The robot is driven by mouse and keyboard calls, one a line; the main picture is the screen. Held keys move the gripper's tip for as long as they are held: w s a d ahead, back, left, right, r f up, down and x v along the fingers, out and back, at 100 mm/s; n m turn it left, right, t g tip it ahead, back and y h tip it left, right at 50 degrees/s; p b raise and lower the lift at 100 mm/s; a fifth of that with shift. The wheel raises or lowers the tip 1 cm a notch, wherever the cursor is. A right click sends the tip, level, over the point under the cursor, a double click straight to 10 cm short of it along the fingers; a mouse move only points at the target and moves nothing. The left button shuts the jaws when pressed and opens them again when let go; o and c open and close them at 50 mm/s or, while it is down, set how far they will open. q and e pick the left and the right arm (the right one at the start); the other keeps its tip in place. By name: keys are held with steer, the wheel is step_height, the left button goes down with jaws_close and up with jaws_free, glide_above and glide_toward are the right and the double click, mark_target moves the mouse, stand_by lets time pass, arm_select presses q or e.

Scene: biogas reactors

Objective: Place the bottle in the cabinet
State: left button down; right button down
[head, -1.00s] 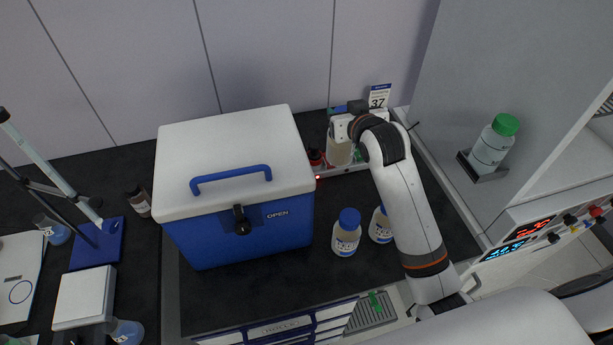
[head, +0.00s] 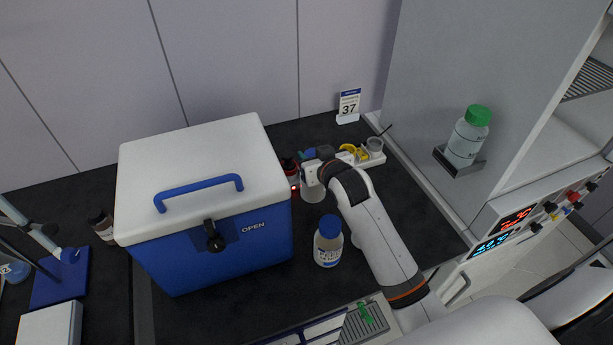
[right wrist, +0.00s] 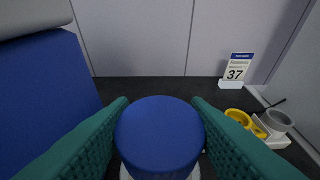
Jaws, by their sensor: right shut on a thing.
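My right gripper (head: 308,170) is behind the blue cooler's right corner, shut on a bottle with a blue cap (right wrist: 158,135). In the right wrist view the cap sits between the teal finger pads. In the head view the pale lower body of this bottle (head: 313,193) shows under the gripper; the wrist hides much of it. Whether its base touches the bench I cannot tell. The cabinet (head: 560,165) is the tall grey-white unit at right with lit displays. Another blue-capped bottle (head: 328,246) stands upright in front. My left gripper is out of view.
The blue cooler with white lid (head: 205,205) fills the left-centre bench. A red-capped bottle (head: 290,168) is close beside my gripper. A white rack (head: 372,155) and a "37" sign (head: 348,106) stand behind. A green-capped bottle (head: 467,138) sits in a holder on the cabinet's side.

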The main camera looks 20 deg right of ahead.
steer(key=shift+f+p, duration=0.3)
steer(key=shift+f, duration=2.35)
steer(key=shift+f, duration=0.15)
steer(key=c, duration=0.8)
jaws_free()
steer(key=shift+o, duration=0.2)
